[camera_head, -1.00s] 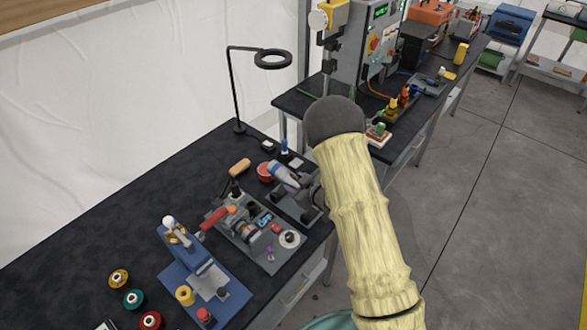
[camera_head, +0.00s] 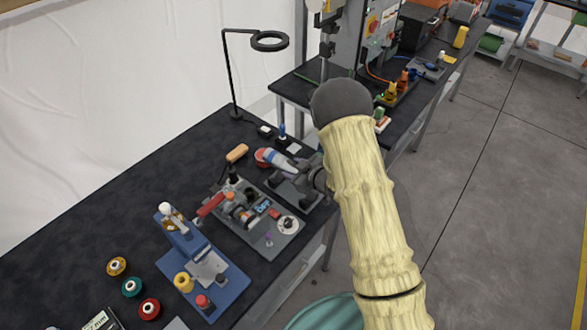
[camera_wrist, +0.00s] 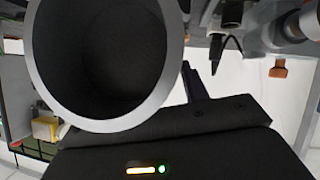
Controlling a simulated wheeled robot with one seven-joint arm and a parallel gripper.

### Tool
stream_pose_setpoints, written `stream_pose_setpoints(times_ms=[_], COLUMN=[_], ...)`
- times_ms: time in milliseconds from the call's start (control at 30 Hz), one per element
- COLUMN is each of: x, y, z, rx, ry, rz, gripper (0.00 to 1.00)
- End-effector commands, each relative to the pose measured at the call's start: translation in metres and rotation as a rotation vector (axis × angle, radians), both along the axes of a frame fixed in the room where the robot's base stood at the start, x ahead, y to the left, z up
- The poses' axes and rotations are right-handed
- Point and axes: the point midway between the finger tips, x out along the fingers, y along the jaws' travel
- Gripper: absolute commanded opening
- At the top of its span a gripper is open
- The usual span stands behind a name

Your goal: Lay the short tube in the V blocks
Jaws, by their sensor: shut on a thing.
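The short tube (camera_wrist: 100,65) fills the upper left of the wrist view, its grey rim and dark hollow end towards the camera. In the head view a pale, blue-banded cylinder (camera_head: 279,161) at the end of my arm seems to be this tube, tilted. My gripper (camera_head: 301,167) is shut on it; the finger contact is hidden. A grey base with dark blocks (camera_head: 293,194), seemingly the V blocks, lies just below my gripper, partly covered by it. I cannot tell whether the tube touches the blocks.
A grey fixture plate with small parts (camera_head: 262,220) stands close in front. A blue press stand (camera_head: 200,270) and coloured spools (camera_head: 132,287) lie nearer. A red dish (camera_head: 261,157), a wooden handle (camera_head: 237,153) and a ring lamp (camera_head: 270,41) stand behind.

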Motion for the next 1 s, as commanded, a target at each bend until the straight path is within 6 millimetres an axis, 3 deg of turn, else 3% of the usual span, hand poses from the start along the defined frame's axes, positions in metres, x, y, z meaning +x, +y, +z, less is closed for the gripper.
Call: stream_pose_setpoints(times_ms=[1000], x=[0.000], y=[0.001], z=[-0.064], rx=[0.002], ry=[-0.002], rz=[0.001], gripper=[0.05])
